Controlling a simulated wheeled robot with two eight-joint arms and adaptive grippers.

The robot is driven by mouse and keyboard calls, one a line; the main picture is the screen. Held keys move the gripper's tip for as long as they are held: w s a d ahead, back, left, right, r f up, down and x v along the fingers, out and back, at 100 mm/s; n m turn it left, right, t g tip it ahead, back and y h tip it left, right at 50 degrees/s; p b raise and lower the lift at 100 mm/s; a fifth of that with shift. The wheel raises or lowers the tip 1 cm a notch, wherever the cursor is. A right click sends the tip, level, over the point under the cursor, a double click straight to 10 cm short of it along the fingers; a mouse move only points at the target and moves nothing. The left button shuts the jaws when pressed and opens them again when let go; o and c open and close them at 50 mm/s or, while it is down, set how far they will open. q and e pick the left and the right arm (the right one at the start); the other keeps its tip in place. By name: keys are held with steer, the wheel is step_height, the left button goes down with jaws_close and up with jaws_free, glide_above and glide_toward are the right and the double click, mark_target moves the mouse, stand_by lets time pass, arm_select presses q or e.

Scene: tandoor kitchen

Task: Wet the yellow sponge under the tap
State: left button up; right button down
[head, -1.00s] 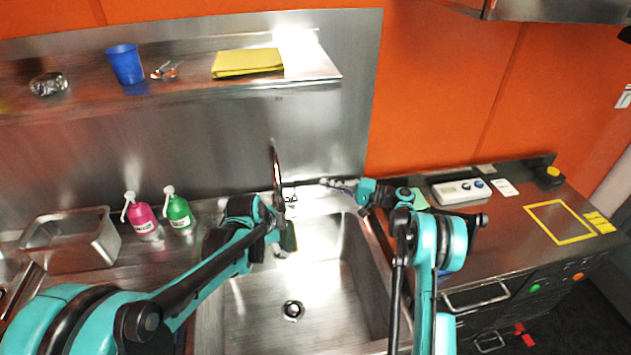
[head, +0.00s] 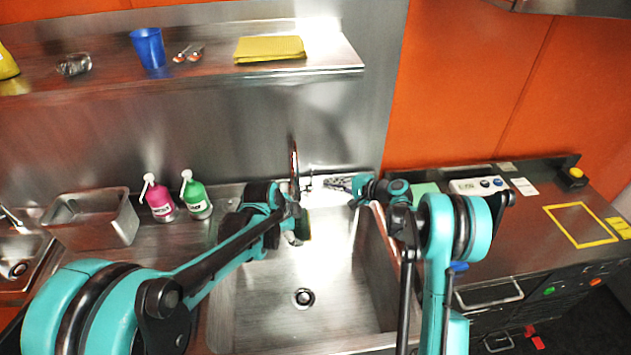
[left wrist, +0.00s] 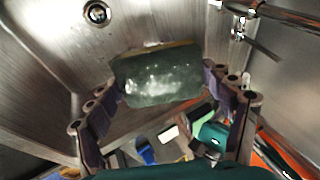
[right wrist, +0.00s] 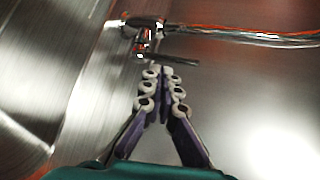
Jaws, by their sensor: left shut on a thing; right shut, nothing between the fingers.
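The sponge (left wrist: 158,78) fills the middle of the left wrist view, its dark green face toward the camera and a thin yellow edge behind. My left gripper (head: 300,234) is shut on it, one finger at each side, inside the sink near the tap. The sponge shows as a small green and yellow edge (head: 305,225) in the head view. The tap (head: 294,165) rises at the sink's back; its spout (right wrist: 235,36) and lever (right wrist: 180,62) show in the right wrist view. My right gripper (right wrist: 162,80) is shut and empty, its tips close to the lever; contact is unclear. I see no clear water stream.
The steel sink (head: 265,310) has a bare floor around its drain (head: 304,297). Pink (head: 160,200) and green (head: 196,198) bottles and a steel bin (head: 95,215) stand left. A shelf above holds a blue cup (head: 148,48) and yellow cloth (head: 270,48).

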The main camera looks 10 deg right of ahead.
steer(key=s+a+r+m+t+h, duration=0.1)
steer(key=s+a+r+m+h, duration=0.15)
steer(key=s+h, duration=0.3)
arm_select(q)
steer(key=shift+s, duration=0.1)
arm_select(e)
steer(key=m+t+h, duration=0.2)
glide_toward(312, 174)
steer(key=x, duration=0.5)
steer(key=shift+f, duration=0.4)
steer(key=shift+w, duration=0.55)
steer(key=shift+r, duration=0.1)
arm_select(q)
steer(key=shift+s+r, duration=0.15)
arm_select(e)
steer(key=shift+w+r, duration=0.2)
steer(key=shift+w, duration=0.3)
steer(key=shift+w+r, duration=0.2)
steer(key=shift+w, duration=0.25)
